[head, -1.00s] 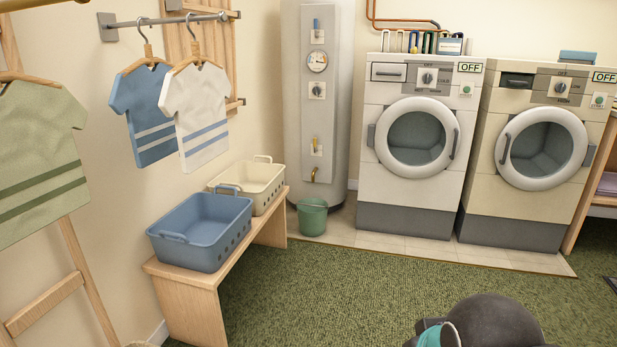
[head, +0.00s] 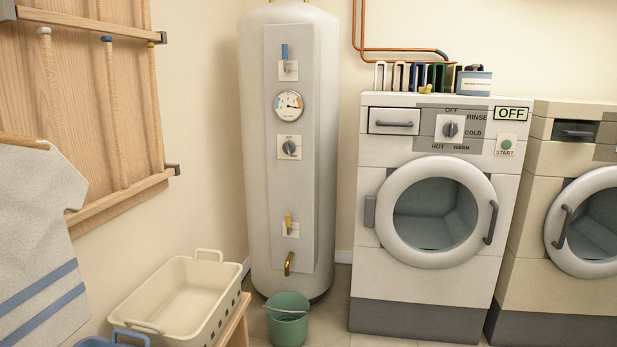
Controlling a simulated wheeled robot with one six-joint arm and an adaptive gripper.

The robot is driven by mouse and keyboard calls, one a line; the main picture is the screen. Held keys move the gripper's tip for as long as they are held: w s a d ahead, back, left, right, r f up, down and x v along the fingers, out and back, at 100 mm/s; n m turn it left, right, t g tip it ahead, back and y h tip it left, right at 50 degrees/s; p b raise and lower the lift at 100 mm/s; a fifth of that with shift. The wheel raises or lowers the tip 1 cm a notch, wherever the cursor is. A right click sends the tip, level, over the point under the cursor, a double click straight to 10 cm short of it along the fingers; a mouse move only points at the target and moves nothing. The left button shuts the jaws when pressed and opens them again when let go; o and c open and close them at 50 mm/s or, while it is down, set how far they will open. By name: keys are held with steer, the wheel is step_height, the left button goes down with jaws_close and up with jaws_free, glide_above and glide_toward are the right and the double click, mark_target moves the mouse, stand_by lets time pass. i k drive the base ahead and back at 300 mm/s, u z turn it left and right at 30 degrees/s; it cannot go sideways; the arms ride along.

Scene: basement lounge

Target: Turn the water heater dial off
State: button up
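The water heater (head: 345,145) is a tall pale grey cylinder against the back wall, left of the white washer. Its dial (head: 290,147) is a dark grey knob on a white square plate, in the middle of the front panel. The dial's pointer looks tilted, and the plate's lettering is too small to read. Above the dial is a round gauge (head: 289,104), and higher up a blue-handled lever (head: 285,54). Below it are a yellow lever (head: 289,222) and a brass tap (head: 289,263). My gripper is not in view.
A green bucket (head: 287,322) stands on the floor before the heater. A cream basket (head: 168,302) sits on a wooden bench (head: 233,325) at lower left. A white washer (head: 378,262) and a cream washer (head: 517,285) stand right.

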mark_target(288, 148)
steer(key=z, duration=0.05)
steer(key=i, duration=1.85)
steer(key=z, duration=0.05)
